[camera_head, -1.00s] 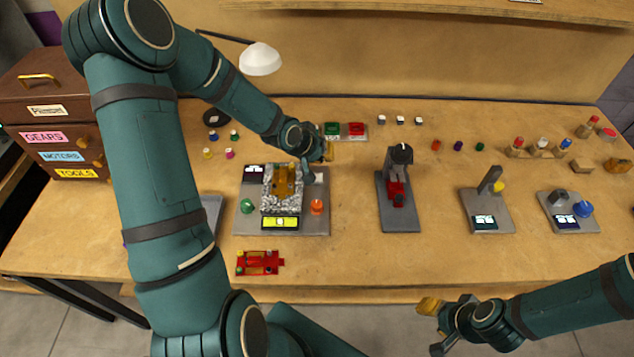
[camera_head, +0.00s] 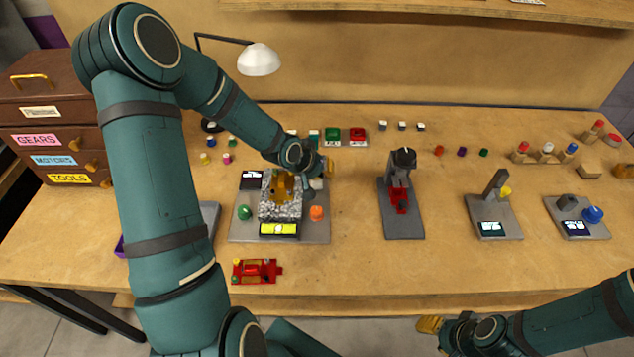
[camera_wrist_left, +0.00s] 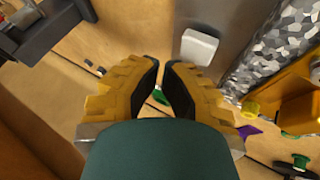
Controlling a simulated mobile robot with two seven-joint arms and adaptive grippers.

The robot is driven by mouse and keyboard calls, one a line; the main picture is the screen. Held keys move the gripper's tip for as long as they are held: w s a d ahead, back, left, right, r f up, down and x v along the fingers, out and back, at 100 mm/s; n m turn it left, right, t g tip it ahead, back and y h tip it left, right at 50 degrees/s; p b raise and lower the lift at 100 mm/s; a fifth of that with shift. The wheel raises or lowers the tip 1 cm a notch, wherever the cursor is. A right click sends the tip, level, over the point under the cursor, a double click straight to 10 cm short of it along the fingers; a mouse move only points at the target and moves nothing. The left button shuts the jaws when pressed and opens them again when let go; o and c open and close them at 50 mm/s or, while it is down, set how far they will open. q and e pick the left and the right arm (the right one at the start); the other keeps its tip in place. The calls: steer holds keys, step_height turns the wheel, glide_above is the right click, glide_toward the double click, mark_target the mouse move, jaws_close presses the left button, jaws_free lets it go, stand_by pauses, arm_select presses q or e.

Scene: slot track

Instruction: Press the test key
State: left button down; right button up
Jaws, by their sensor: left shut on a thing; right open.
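A grey station (camera_head: 240,228) holds a speckled block with a brass part (camera_head: 283,185), a yellow-green display (camera_head: 278,229), a green knob (camera_head: 244,212) and an orange knob (camera_head: 316,213). A pale key (camera_head: 316,184) sits on its right side; it looks like the test key. In the left wrist view the white key (camera_wrist_left: 200,47) lies just beyond the fingertips. My left gripper (camera_head: 325,167) hovers above and behind the key, apart from it. Its yellow fingers (camera_wrist_left: 163,68) are nearly together; I cannot make out what they hold. My right gripper (camera_head: 432,325) is open at the front edge.
A red car-shaped piece (camera_head: 257,271) lies in front of the station. A grey stand with a red part (camera_head: 402,205) is to the right, with two more stands beyond. Green and red blocks (camera_head: 345,137) lie behind. Drawers (camera_head: 52,150) stand at left.

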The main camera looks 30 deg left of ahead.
mark_target(322, 182)
arm_select(q)
steer(key=shift+f, duration=0.15)
stand_by(0.8)
steer(key=shift+f+b, duration=0.35)
steer(key=shift+f+b, duration=0.3)
steer(key=shift+f, duration=0.1)
stand_by(0.6)
stand_by(0.4)
steer(key=shift+r+p, duration=0.8)
steer(key=shift+r, duration=0.05)
steer(key=shift+r, duration=0.1)
step_height(322, 182, up, 5)
steer(key=p, duration=0.4)
